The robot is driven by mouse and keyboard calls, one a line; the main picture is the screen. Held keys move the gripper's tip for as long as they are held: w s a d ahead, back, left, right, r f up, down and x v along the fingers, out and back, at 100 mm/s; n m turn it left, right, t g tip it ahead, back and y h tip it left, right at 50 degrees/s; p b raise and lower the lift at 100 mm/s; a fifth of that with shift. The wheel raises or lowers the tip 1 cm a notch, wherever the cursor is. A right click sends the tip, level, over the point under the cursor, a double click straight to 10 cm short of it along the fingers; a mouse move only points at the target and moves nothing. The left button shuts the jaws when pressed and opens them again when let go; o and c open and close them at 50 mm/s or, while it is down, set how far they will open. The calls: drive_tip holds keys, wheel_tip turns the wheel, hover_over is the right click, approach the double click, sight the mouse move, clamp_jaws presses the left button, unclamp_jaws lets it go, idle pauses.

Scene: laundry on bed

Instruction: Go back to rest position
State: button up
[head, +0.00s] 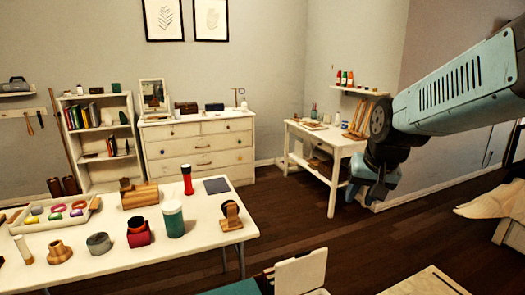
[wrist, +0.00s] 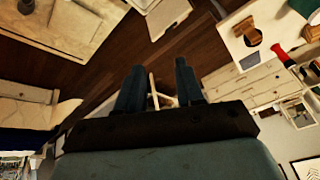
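My gripper (head: 378,192) hangs from my raised blue-grey arm at the right of the head view, in front of the white side desk. In the wrist view my gripper (wrist: 159,78) shows two dark fingers standing apart. Nothing is held between them; the dark floor and pale, distant furniture show through the gap. In the head view the fingertips are small and dark, and their spacing is hard to make out there.
A white table (head: 110,262) with several small items stands at front left. A dresser (head: 200,150), bookshelf (head: 85,170) and side desk (head: 342,147) line the walls. Pale cloth (head: 490,203) lies at the right edge. Dark floor (head: 290,215) is open in the middle.

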drive_tip(key=s+r+n+t, duration=0.1)
drive_tip(key=s+r, duration=0.4)
drive_tip(key=s, duration=0.6)
drive_tip(key=shift+s+d+n+h, duration=0.2)
drive_tip(key=shift+d+n+h, duration=0.15)
drive_tip(key=shift+n, duration=0.25)
